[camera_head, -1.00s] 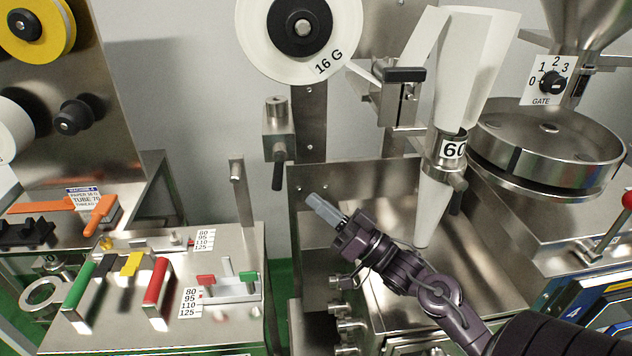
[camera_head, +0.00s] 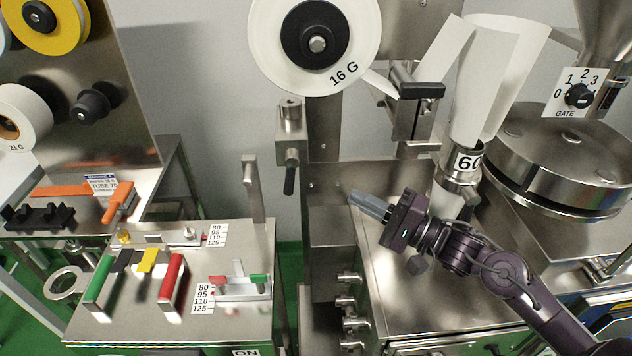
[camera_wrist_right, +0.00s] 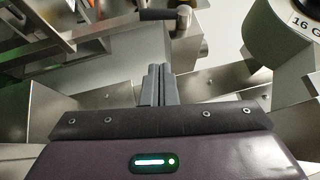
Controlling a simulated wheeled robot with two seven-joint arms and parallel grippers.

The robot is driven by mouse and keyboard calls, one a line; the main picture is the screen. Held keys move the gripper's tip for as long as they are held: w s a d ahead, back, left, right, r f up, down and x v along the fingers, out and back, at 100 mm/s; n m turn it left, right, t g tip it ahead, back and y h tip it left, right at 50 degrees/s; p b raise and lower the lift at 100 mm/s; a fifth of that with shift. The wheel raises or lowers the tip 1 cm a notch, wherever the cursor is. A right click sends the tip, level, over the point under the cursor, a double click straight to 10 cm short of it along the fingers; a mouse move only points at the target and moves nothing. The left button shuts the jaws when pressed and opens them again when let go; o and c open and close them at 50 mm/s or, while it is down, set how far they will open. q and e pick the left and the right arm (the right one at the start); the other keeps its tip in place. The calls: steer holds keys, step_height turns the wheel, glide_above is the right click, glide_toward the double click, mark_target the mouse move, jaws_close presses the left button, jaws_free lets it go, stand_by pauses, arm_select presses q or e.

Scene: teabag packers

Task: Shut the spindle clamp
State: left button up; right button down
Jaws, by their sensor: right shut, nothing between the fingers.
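A metal block (camera_head: 290,135) on the machine post, below and left of the paper roll, carries a lever with a black handle (camera_head: 289,181); this appears to be the spindle clamp. The handle hangs nearly straight down. A black-handled lever (camera_wrist_right: 158,15) also shows at the top of the right wrist view, apparently the same one. My right gripper (camera_head: 353,197) is shut and empty, to the right of the handle and apart from it. Its closed fingers (camera_wrist_right: 159,72) also show in the wrist view. My left gripper is not in view.
The white paper roll (camera_head: 352,72) marked 16 G hangs above on its black hub (camera_head: 316,36). The white tube (camera_head: 470,110) and a round steel drum (camera_head: 560,165) stand to the right. A steel bench (camera_head: 120,325) with coloured handles is at left; a metal post (camera_head: 252,187) rises behind it.

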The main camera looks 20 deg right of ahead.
mark_target(290, 174)
steer(key=w+a+r+p, duration=0.1)
steer(key=w+a+p, duration=0.1)
steer(key=w+a, duration=0.3)
steer(key=a, duration=0.3)
steer(key=shift+w+r+p, duration=0.2)
steer(key=shift+r+p, duration=0.15)
steer(key=shift+p, duration=0.05)
